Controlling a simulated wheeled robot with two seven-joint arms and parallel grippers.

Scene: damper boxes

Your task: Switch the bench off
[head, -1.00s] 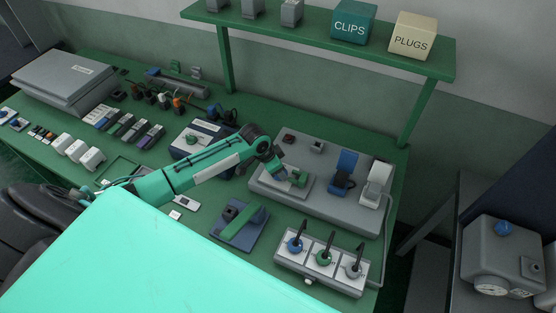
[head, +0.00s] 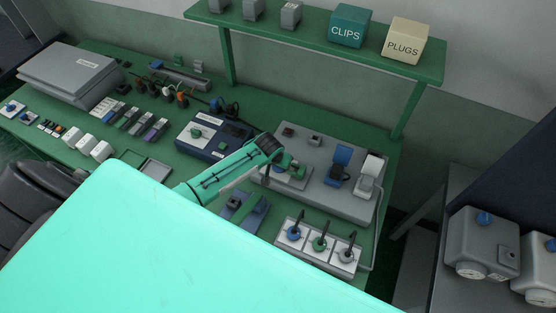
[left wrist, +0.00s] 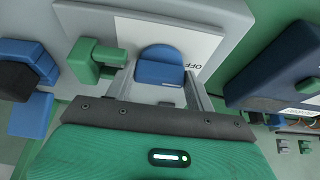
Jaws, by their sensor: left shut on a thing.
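A grey bench panel (head: 325,195) lies at the right end of the green bench. At its left is a white plate (head: 287,183); in the left wrist view the plate (left wrist: 198,45) carries the word OFF. My left gripper (left wrist: 162,82) is over this plate, its fingers on either side of a blue round-topped piece (left wrist: 160,64) and shut on it. A green piece (left wrist: 95,60) stands just left of the fingers; a green part also shows in the head view (head: 293,170). My left arm partly hides the plate in the head view. My right gripper is out of view.
A blue switch with a dark plug (head: 341,160) and a white block (head: 370,170) stand on the panel. A box with three levers (head: 318,244) sits in front. A dark blue box (head: 212,138) is left of my arm. A shelf (head: 300,38) overhangs the back.

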